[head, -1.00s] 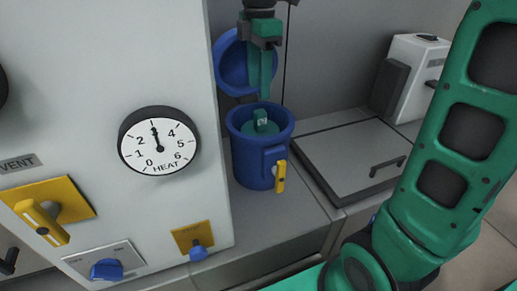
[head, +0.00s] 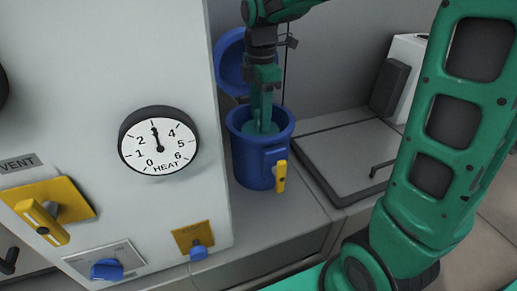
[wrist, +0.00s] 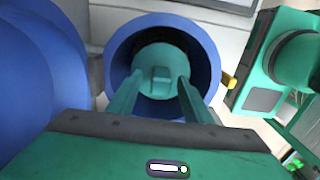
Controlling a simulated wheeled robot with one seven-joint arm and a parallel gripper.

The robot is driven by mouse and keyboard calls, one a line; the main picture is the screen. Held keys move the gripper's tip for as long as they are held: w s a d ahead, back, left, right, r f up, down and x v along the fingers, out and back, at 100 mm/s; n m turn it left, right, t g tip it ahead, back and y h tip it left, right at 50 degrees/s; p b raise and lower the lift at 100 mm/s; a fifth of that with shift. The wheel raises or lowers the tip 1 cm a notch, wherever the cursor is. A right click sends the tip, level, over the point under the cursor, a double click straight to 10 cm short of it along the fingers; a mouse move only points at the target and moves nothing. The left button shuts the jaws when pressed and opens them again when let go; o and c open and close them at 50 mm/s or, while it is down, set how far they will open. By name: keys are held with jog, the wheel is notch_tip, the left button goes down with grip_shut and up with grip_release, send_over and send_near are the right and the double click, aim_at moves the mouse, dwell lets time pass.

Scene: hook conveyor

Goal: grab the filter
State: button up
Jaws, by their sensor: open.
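The filter (wrist: 158,60) is a teal round piece with a small raised tab, sitting inside the blue pot (head: 250,170). The pot's blue lid (head: 231,62) stands open behind it, and a yellow latch (head: 281,176) is on its front. My gripper (head: 263,122) points down into the pot's mouth. In the wrist view my gripper (wrist: 156,82) is open, with a finger on each side of the tab. In the head view the fingers hide most of the filter. I cannot tell whether they touch the tab.
A white panel with a heat dial (head: 158,141) and a yellow vent handle (head: 45,218) stands close to the left of the pot. A grey hatch with a handle (head: 382,168) lies to the right. A white box (head: 404,75) stands at the back right.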

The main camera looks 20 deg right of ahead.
grip_shut()
jog(key=shift+r, duration=0.1)
